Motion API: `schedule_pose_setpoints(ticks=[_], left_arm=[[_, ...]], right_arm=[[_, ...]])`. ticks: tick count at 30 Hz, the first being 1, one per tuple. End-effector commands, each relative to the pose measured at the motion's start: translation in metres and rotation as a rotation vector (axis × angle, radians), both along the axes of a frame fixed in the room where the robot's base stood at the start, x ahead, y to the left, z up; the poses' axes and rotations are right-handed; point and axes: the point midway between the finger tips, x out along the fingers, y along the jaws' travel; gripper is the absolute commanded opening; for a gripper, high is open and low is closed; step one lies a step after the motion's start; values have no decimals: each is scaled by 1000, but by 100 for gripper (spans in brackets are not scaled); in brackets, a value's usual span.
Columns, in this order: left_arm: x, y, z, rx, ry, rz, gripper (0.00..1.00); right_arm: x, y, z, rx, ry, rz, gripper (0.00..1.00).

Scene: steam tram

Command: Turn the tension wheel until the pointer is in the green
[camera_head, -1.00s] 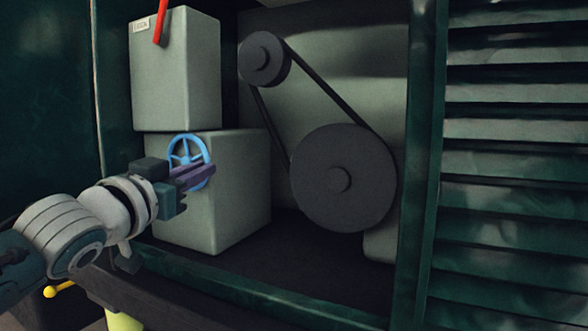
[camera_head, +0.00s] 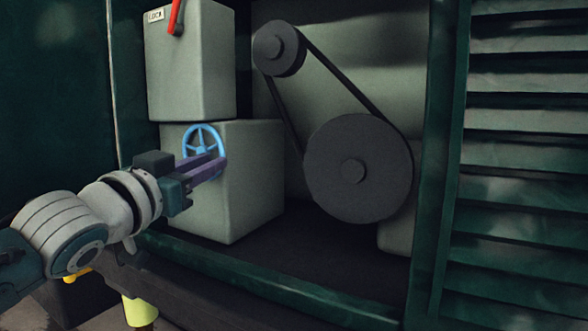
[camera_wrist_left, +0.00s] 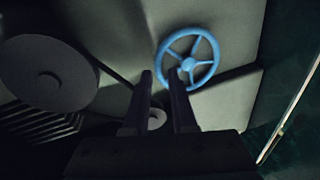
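The blue spoked tension wheel (camera_head: 201,149) is on the front of the lower grey box (camera_head: 250,190). My left gripper (camera_head: 222,164) overlaps the wheel's lower right part in the head view. In the left wrist view the wheel (camera_wrist_left: 188,64) shows beyond the fingers, up and to the right. There the left gripper (camera_wrist_left: 161,76) is open, with an empty gap between its fingers. One fingertip overlaps the wheel's lower left rim; I cannot tell whether it touches. No pointer or green zone can be seen. My right gripper is not in view.
A large dark pulley (camera_head: 358,168) and a small pulley (camera_head: 278,48) are joined by a belt right of the wheel. A grey box (camera_head: 190,65) with a red lever (camera_head: 176,16) is above. A green sill (camera_head: 270,290) runs along the front; louvres (camera_head: 515,160) are at right.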

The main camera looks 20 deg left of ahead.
Motion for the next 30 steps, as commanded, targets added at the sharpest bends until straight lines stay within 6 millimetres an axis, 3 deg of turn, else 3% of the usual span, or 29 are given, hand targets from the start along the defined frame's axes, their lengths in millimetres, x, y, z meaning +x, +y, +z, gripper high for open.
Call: schedule_pose_setpoints(ticks=[6, 12, 18, 30], left_arm=[[-42, -4, -5, 0, 3, 0, 25], [-69, -7, -8, -1, 3, 0, 25], [-79, -8, -8, 0, -1, 1, 25], [-79, -8, -8, 1, 0, 1, 25]], right_arm=[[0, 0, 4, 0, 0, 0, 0], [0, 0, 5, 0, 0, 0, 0], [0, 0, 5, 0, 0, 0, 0], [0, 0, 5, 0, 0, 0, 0]])
